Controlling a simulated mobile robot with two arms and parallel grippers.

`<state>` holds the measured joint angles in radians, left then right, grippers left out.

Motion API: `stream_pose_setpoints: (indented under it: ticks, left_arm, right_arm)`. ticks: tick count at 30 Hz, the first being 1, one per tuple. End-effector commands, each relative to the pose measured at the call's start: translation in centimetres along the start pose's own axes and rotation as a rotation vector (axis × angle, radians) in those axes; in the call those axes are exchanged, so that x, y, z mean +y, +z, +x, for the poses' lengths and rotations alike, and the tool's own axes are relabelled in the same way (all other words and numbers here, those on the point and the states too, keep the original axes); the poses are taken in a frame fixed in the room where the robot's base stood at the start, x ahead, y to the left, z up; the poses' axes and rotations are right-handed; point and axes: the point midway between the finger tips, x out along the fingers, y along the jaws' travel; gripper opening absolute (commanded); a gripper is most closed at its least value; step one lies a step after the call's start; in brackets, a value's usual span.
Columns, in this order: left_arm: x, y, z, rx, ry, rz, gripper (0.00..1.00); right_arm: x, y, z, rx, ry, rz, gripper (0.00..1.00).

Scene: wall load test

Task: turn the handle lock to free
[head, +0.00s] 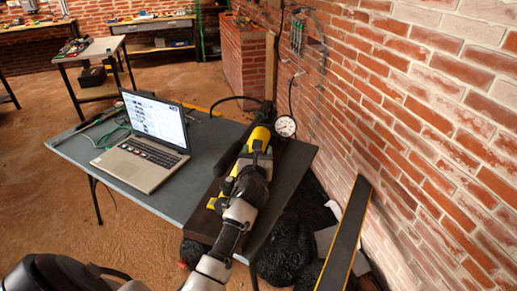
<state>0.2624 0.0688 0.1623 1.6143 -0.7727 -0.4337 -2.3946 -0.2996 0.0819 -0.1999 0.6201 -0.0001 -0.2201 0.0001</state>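A yellow and grey hand pump (258,139) lies on a dark board at the right end of the table, near the brick wall. A round white-faced gauge (285,126) stands beside its far end.
An open laptop (150,142) stands left of the pump on the grey table (120,187). Cables lie beside it. The brick wall (420,110) is close on the right. A dark plank (345,235) leans there, near black bags (287,255).

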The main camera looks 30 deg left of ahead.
Motion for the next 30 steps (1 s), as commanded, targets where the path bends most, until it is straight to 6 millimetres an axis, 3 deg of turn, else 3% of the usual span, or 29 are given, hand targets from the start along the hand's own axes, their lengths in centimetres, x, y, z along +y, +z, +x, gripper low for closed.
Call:
stream_pose_setpoints:
  ticks: [6,15,25,30]
  left_arm:
    - [0.0,0.0,1.7,0.001,-0.001,-0.002,0.61]
    - [0.0,0.0,1.8,0.000,-0.001,-0.002,0.61]
    - [0.0,0.0,1.8,0.001,-0.001,-0.002,0.12]
    - [-0.1,-0.1,1.8,0.001,0.008,-0.001,0.12]
  right_arm:
    - [0.0,0.0,0.0,0.000,0.000,0.000,0.43]
    - [0.0,0.0,0.0,0.000,0.000,-0.001,0.43]
    - [-0.1,0.0,0.0,0.000,-0.001,0.000,0.43]
    - [-0.2,0.0,0.2,0.001,-0.002,0.000,0.43]
